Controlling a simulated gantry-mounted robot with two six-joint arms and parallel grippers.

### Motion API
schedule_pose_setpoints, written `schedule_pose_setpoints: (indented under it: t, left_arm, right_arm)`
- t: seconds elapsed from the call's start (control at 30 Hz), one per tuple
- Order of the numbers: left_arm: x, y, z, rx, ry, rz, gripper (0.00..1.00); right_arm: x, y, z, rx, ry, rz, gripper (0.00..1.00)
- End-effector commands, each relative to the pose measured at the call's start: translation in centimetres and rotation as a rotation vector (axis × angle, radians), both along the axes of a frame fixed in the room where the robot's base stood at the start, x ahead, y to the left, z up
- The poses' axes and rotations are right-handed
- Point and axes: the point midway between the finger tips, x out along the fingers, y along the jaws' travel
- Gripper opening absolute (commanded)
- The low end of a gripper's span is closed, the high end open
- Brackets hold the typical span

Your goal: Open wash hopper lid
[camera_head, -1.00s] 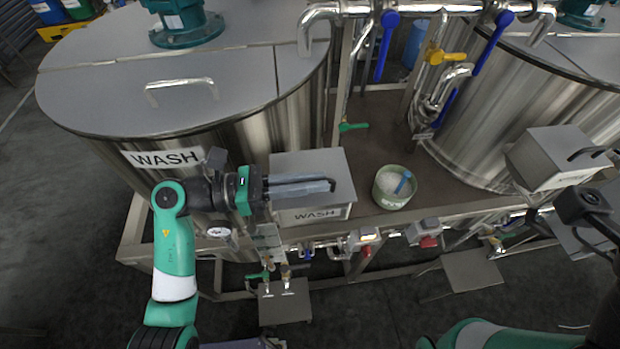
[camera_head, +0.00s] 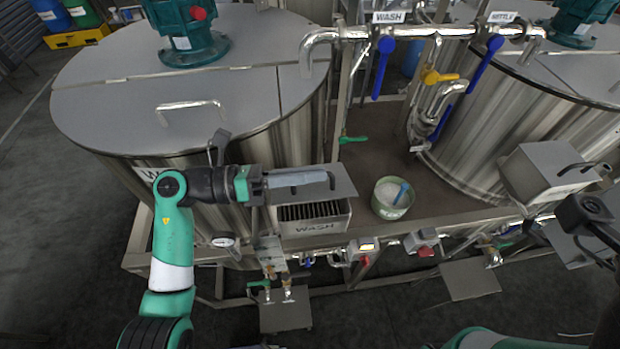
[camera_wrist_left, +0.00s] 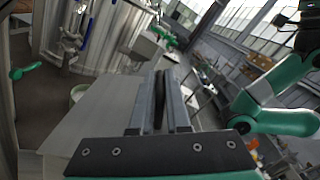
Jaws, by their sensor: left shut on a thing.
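The wash hopper (camera_head: 316,228), a steel box labelled WASH, stands at the front edge of the bench in the head view. Its grey lid (camera_head: 343,183) is tilted partly up, and a dark slatted grate (camera_head: 312,211) shows in the gap at the front. My left gripper (camera_head: 328,180) lies across the top of the lid, shut on the lid handle, which the fingers mostly hide. In the left wrist view the fingers (camera_wrist_left: 160,80) lie close together over the grey lid (camera_wrist_left: 100,112). My right arm's dark wrist shows at the right edge, but its fingers do not.
A green tub (camera_head: 392,198) of white material with a blue scoop stands right of the hopper. A large steel tank (camera_head: 190,90) is behind my left arm. Another hopper (camera_head: 548,168) stands at the right. Pipes with blue valve levers (camera_head: 382,67) run behind.

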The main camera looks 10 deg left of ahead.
Motion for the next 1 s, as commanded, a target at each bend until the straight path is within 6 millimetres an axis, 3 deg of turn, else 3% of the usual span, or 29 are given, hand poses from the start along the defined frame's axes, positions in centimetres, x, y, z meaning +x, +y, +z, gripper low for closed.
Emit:
schedule_pose_setpoints:
  t: [0.33,0.87,0.9,1.0]
  left_arm:
    - [1.2,0.3,1.6,-0.045,0.152,-0.004,0.0]
    - [1.4,0.4,1.8,-0.053,0.177,-0.005,0.0]
    - [1.4,0.3,1.8,-0.053,0.176,-0.005,0.21]
    - [1.5,0.4,1.7,-0.051,0.178,-0.003,0.39]
  right_arm:
    - [0.0,0.0,0.7,0.0,0.0,0.0,0.5]
    - [0.0,0.0,0.7,0.0,0.0,0.0,0.5]
    - [0.0,0.0,0.7,0.0,0.0,0.0,0.5]
    - [0.0,0.0,0.7,0.0,0.0,0.0,0.5]
